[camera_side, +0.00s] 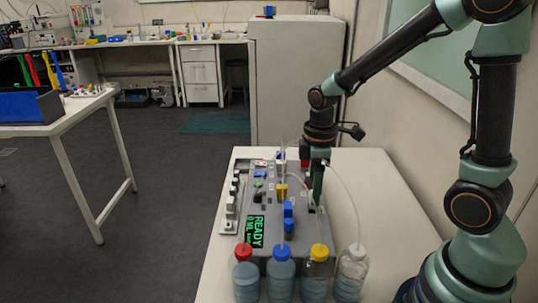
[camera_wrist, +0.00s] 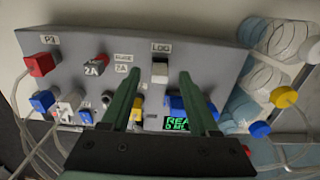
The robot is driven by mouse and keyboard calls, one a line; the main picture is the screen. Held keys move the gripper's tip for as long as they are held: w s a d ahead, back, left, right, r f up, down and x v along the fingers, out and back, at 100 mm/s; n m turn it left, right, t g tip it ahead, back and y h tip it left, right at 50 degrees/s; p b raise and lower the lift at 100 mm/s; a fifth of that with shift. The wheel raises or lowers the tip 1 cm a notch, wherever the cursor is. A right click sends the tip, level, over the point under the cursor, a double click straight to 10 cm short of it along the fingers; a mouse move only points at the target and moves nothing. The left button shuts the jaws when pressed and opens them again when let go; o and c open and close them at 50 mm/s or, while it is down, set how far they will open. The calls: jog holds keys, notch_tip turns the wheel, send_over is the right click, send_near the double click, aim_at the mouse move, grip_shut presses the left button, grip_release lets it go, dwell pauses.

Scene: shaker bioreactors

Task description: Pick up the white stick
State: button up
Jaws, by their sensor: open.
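In the wrist view a short white stick (camera_wrist: 160,71) stands out of the grey device panel, just below a label reading LOG. My gripper (camera_wrist: 161,80) is open, with one green finger on each side of the stick in this view. I see gaps between the stick and both fingers. In the side view my gripper (camera_side: 317,192) points down over the right part of the grey device (camera_side: 338,222). There I cannot make out the stick clearly, as the fingers are in front of or close to it.
Red, blue and other coloured connectors with tubes crowd the panel. A green READY display (camera_side: 256,231) is on the device. Bottles with red, blue (camera_side: 281,273), yellow and white caps stand along the near edge. The white table (camera_side: 375,205) is clear to the right.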

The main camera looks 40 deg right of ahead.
jog(key=shift+f, duration=1.15)
grip_shut()
jog(key=shift+r, duration=0.15)
